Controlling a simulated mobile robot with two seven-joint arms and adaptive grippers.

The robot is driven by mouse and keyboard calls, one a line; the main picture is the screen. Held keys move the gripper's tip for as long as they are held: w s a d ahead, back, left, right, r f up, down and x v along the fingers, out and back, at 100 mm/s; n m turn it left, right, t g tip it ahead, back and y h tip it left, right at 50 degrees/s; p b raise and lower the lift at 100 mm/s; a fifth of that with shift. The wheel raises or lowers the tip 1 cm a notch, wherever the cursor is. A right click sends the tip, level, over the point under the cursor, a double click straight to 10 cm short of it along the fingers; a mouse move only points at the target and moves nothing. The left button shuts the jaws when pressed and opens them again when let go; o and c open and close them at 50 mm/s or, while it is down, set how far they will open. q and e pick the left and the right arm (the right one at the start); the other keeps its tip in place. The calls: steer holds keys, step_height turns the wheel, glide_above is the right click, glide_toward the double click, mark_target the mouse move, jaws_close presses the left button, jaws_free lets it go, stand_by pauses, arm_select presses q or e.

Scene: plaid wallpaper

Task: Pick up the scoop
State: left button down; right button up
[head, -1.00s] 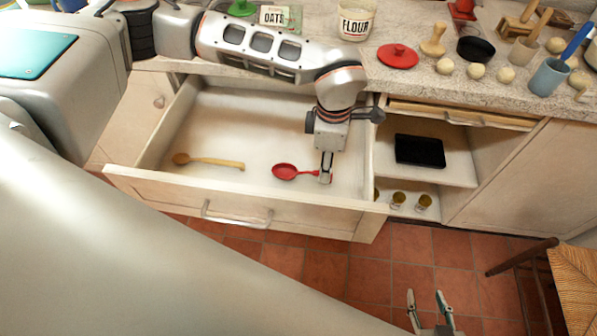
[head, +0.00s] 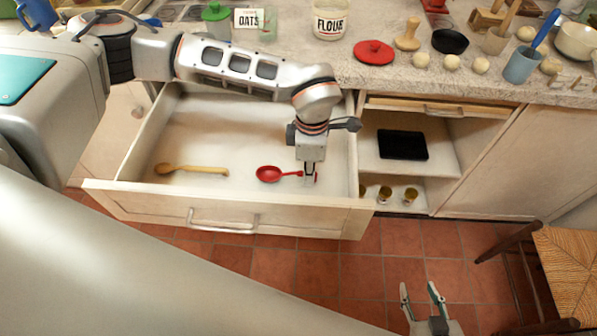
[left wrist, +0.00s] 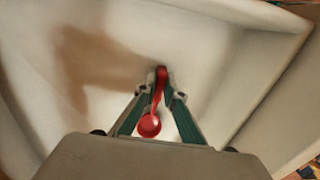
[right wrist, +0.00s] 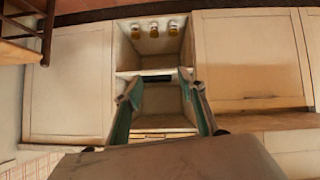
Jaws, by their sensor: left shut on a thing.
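The red scoop (head: 268,174), with a round bowl and a thin handle, is inside the open drawer (head: 250,125), right of its middle. My left gripper (head: 310,176) points down into the drawer and is shut on the scoop's handle. In the left wrist view the red handle runs between the fingertips (left wrist: 161,84) and the bowl (left wrist: 149,125) lies nearer the wrist. I cannot tell whether the scoop touches the drawer floor. My right gripper (head: 419,290) is open and empty over the tiled floor; its spread fingers (right wrist: 158,86) show in the right wrist view.
A wooden spoon (head: 190,168) lies in the drawer's left part. The drawer front (head: 280,211) and side walls surround the scoop. Right of it is an open cubby with a black tray (head: 402,145) and small jars (head: 385,194). The counter above holds a flour jar (head: 329,22) and a red lid (head: 374,52).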

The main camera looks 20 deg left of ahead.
arm_select(q)
step_height(320, 180, up, 20)
steer(key=p, duration=0.1)
stand_by(0.4)
steer(key=shift+w, duration=0.1)
stand_by(0.5)
